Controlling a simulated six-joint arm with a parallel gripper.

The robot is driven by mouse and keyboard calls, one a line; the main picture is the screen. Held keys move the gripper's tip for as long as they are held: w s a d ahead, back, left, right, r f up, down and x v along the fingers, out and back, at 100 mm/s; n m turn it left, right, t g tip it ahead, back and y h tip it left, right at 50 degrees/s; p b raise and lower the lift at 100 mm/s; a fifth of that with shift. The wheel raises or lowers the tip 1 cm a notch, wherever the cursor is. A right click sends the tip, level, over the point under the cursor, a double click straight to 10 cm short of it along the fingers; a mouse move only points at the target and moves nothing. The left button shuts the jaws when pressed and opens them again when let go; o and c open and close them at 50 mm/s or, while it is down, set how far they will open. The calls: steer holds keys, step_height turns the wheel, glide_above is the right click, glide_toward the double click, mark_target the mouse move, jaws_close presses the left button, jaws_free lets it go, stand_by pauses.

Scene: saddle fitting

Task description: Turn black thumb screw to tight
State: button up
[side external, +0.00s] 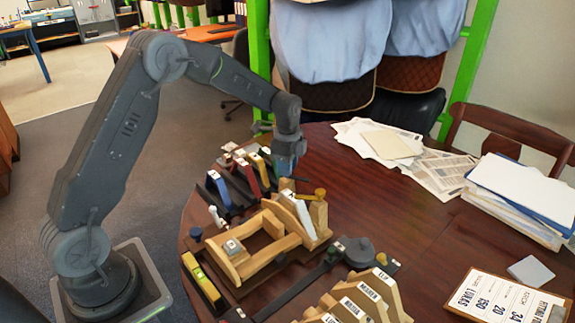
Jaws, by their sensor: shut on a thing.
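My gripper (288,172) points down at the far end of the wooden saddle frame (266,262), over a short wooden post (287,185). Its jaws are shut at the post's top, apparently on the black thumb screw. The screw is mostly hidden by the jaws and too small to make out; a thin dark piece shows just right of them. A brass-yellow knob (320,193) sits on another post to the right. A dark blue knob (196,233) stands at the frame's left.
A rack of coloured upright pieces (218,187) stands close behind and left of the frame. A dark bar with a round disc (360,251) and labelled wooden forms (384,290) lie in front. Papers (380,140) and folders (525,190) lie right; the table between is clear.

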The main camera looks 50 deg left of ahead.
steer(key=m, duration=1.4)
stand_by(0.7)
steer(key=o, duration=0.9)
step_height(320, 180, up, 14)
steer(key=shift+f, duration=0.1)
